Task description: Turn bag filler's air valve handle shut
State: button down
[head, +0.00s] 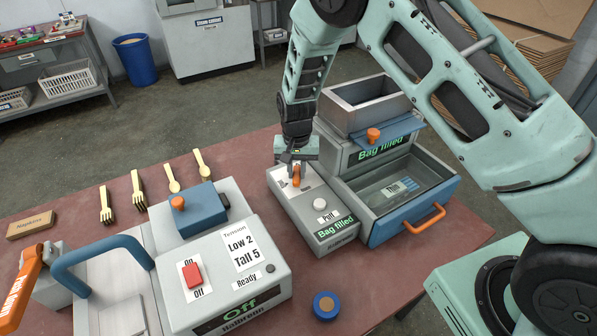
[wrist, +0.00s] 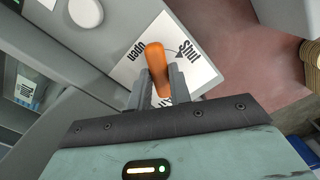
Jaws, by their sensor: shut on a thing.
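The air valve handle is an orange lever (head: 296,181) on top of the grey bag filler control box (head: 312,217). In the wrist view the handle (wrist: 156,62) stands over a white plate (wrist: 198,72) lettered "open" on the left and "Shut" on the right, with a curved arrow by "Shut". My gripper (head: 293,166) reaches down onto it from above. In the wrist view my gripper's fingers (wrist: 160,88) are shut on the handle, one on each side. The handle lies between the two words there, and its exact angle is hard to tell.
A white "Puff" button (head: 320,204) sits close to the handle. The filler (head: 361,154), with a blue drawer (head: 413,221), stands right of the box. A tension machine (head: 221,272) with a blue handle stands left. Wooden forks and spoons (head: 172,178) lie behind it.

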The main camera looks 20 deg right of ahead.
jog(key=m, duration=0.3)
jog(key=a+m, duration=0.1)
jog(key=m, duration=0.1)
jog(key=shift+w+m, duration=0.3)
jog(key=shift+w, duration=0.05)
jog(key=m, duration=0.3)
jog(key=w+m, duration=0.1)
jog(key=m, duration=0.1)
jog(key=shift+a+m, duration=0.1)
jog(key=shift+m, duration=0.3)
jog(key=c, duration=1.3)
grip_release()
jog(key=shift+r, duration=0.1)
notch_tip(320, 180, up, 17)
jog(key=b, duration=0.3)
jog(key=shift+r, duration=0.15)
jog(key=shift+s, duration=0.1)
